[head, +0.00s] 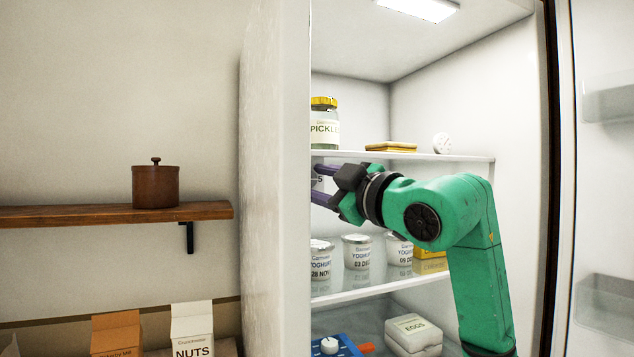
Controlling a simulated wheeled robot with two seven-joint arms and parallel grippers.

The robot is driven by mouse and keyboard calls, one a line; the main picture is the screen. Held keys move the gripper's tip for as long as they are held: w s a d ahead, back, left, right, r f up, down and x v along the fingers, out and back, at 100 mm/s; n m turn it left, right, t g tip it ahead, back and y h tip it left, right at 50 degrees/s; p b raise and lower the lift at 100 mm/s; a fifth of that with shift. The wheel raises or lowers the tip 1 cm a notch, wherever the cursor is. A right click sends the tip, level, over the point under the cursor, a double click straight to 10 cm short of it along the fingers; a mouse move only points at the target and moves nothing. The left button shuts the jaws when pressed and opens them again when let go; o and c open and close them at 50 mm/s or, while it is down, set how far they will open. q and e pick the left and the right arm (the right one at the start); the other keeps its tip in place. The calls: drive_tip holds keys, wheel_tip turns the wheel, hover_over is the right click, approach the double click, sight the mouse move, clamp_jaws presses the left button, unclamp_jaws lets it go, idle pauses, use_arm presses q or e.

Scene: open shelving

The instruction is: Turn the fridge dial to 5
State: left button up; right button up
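A small white round dial (442,143) with dark markings shows inside the fridge, just above the upper glass shelf (470,158) near the right wall. Its setting is too small to read. My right gripper (318,184) is inside the fridge, below the upper shelf and well left of the dial, pointing left. Its two purple fingers are apart, and their tips are partly hidden by the fridge's left side wall (275,180). A pale labelled item shows between or behind the fingers; I see no grip on it. My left gripper is not in view.
Yoghurt pots (356,252) stand below, with an egg box (413,333) and a blue item (337,346) at the bottom. The open fridge door (605,230) is at right.

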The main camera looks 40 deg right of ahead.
drive_tip(key=s+f+b, duration=0.2)
drive_tip(key=s+b, duration=0.2)
drive_tip(key=s, duration=1)
drive_tip(key=shift+s+a, duration=0.2)
drive_tip(key=shift+a, duration=0.25)
